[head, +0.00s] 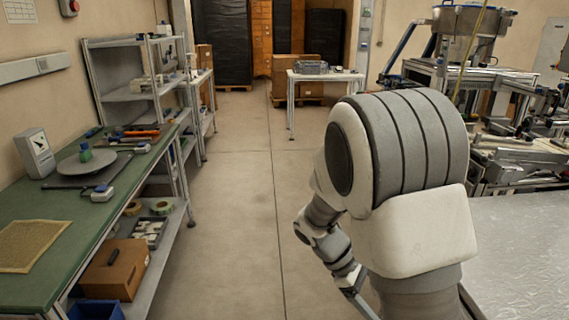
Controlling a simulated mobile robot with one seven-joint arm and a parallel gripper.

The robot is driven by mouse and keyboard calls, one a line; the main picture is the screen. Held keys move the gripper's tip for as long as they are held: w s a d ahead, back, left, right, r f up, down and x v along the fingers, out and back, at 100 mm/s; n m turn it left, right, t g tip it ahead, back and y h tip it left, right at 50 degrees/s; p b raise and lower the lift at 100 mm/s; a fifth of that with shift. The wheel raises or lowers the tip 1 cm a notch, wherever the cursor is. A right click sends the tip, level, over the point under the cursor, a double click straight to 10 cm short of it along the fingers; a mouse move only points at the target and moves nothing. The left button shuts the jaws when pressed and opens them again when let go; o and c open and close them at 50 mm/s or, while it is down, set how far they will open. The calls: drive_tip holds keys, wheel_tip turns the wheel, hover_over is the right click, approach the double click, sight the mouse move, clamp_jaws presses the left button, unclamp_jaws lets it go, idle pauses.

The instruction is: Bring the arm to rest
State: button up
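My arm fills the right middle of the head view, with its large white and grey joint close to the camera. The arm bends down behind that joint, and its lower links point down and to the right over the floor. Only the wrist end shows near the bottom of the view; the fingers of my gripper are hidden behind the arm or cut off. I cannot see whether it holds anything.
A green-topped bench (60,203) runs along the left wall, with a round grey plate (92,166) and tools on it. A metal table (530,245) and machinery (480,65) stand at the right. The floor aisle (240,200) is clear up to a white table (326,76).

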drive_tip(key=s+a+r+m+t+y+p, duration=0.2)
drive_tip(key=s+r+m+t+y, duration=0.2)
drive_tip(key=r, duration=0.7)
drive_tip(key=s+a+r+m+t+y+p, duration=0.3)
drive_tip(key=s+r+m, duration=0.4)
drive_tip(key=r, duration=0.5)
drive_tip(key=shift+s+a+r+m+t+y, duration=0.2)
drive_tip(key=shift+s+a+m+t+y, duration=0.15)
drive_tip(key=shift+s+t, duration=0.55)
drive_tip(key=shift+w, duration=0.1)
